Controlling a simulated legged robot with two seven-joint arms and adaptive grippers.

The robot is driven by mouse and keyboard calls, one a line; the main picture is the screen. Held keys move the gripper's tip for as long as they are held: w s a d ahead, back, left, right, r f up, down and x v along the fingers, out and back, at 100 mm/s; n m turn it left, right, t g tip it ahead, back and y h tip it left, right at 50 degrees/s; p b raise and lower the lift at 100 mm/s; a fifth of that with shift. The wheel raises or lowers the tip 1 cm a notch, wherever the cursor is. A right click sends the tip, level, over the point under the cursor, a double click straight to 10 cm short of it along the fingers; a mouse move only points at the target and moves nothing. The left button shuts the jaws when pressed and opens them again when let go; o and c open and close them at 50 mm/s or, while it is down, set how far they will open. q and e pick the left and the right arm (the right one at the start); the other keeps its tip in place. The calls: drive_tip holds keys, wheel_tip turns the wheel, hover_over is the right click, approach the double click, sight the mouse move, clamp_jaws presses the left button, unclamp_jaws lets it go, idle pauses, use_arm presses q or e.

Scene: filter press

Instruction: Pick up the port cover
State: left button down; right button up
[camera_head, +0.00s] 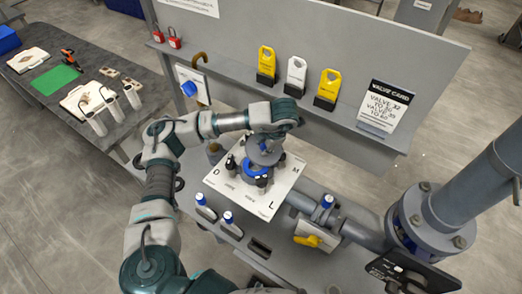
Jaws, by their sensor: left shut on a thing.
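My left arm reaches in from the left, and my left gripper (265,143) points down over a white plate (222,183) marked D, M and L. The gripper is shut on the port cover (263,154), which looks like a grey round piece just above a blue ring (254,173). Several black-topped fittings stand around the ring. The gripper and wrist hide part of the cover, and I cannot tell whether it touches the ring.
A grey shelf behind holds yellow and white tags (296,74) and a valve card (386,106). A grey pipe with a flange (424,222) stands at right. A yellow-handled valve (314,240) is in front. A side table (60,75) with tools is at left.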

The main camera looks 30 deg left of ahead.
sight(253, 142)
use_arm(q)
drive_tip(key=s+d+r+h+b, duration=0.1)
drive_tip(key=s+d+b, duration=0.15)
drive_tip(key=d, duration=0.75)
drive_tip(key=s+d+r+h+b, duration=0.15)
drive_tip(key=s+d, duration=0.25)
drive_tip(key=d, duration=0.6)
drive_tip(key=w+a+f+n+p, duration=0.1)
drive_tip(key=w+a+f+p, duration=0.1)
drive_tip(key=a, duration=0.6)
drive_tip(key=w+a+f+n+g+p, duration=0.1)
drive_tip(key=w+a+f+p, duration=0.1)
drive_tip(key=a, duration=0.6)
drive_tip(key=w+a+f+n+h+p, duration=0.1)
drive_tip(key=w+a+f+p, duration=0.1)
drive_tip(key=a, duration=0.6)
drive_tip(key=shift+w+f+p, duration=0.15)
drive_tip(key=shift+w+p, duration=0.3)
drive_tip(key=shift+w, duration=0.15)
drive_tip(key=shift+s+a+f, duration=0.1)
drive_tip(key=shift+a, duration=0.05)
drive_tip(key=shift+f+b, duration=0.6)
drive_tip(key=shift+f, duration=0.25)
drive_tip(key=shift+f+b, duration=1.45)
drive_tip(key=shift+f, duration=1.05)
use_arm(e)
drive_tip(key=shift+a+f, duration=0.25)
drive_tip(key=shift+f, duration=0.3)
